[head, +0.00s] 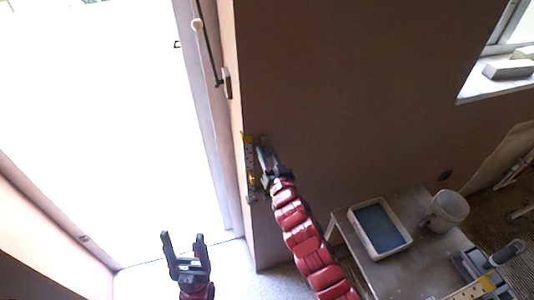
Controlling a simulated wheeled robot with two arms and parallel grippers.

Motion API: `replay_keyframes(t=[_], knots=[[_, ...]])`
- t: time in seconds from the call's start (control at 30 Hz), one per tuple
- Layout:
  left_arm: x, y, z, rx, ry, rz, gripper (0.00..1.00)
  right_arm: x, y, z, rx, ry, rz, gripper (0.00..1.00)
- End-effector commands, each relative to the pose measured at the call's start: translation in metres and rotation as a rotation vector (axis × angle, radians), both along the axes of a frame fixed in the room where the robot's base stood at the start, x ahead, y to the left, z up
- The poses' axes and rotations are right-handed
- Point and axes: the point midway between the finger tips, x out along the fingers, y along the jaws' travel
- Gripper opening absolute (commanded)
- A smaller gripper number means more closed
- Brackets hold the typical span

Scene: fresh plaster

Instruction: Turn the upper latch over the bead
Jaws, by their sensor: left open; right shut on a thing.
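The bead seems to be the pale vertical edge (236,112) where the brown wall meets the bright opening. A dark fitting (227,83) sits high on this edge, at the lower end of a thin rod; I cannot tell whether it is the upper latch. A yellow strip (248,153) with small metal parts stands upright at the wall corner below it. My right gripper (262,157) is shut at this strip; its fingers hide the exact contact. My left gripper (183,239) is open and empty, low in front of the opening, well apart from the corner.
A grey table (372,272) stands at the lower right. A window sill (507,80) is at the upper right. The floor between the opening and the table is pale.

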Motion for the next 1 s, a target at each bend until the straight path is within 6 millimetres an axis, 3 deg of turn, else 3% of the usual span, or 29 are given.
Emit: replay_keyframes(t=[0.47,1.0], knots=[[0.0,0.0,-0.012,0.0,0.0,0.0,0.67,0.0,0.001,-0.002,-0.09,-0.032,0.001,0.0],[0.0,0.0,-0.054,0.0,0.0,0.0,0.67,0.0,0.001,-0.003,-0.538,-0.177,0.0,0.0]])
